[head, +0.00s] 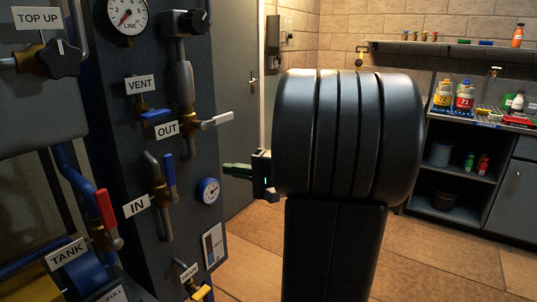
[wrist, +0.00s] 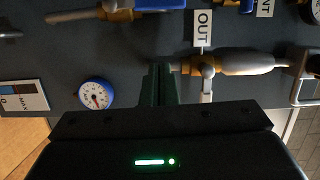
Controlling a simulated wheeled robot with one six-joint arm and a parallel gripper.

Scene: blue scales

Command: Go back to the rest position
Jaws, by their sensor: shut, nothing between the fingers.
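My gripper (head: 232,169) shows in the head view, just left of my large dark arm joint, its fingers pointing left toward the dark valve panel (head: 185,235). In the wrist view my gripper (wrist: 160,78) has its two dark green fingers together, shut and empty. Beyond them is the OUT valve with its white lever (wrist: 207,85) and OUT label (wrist: 202,30). In the head view the OUT lever (head: 217,120) lies above and left of the fingers. A gap to the panel seems to remain, but I cannot tell how wide.
The panel also carries a blue VENT lever (head: 156,116), a blue IN lever (head: 169,170), a red lever (head: 106,207) and a small blue gauge (head: 209,190). A workbench (head: 471,127) with bottles stands at right. Tiled floor (head: 440,250) between is clear.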

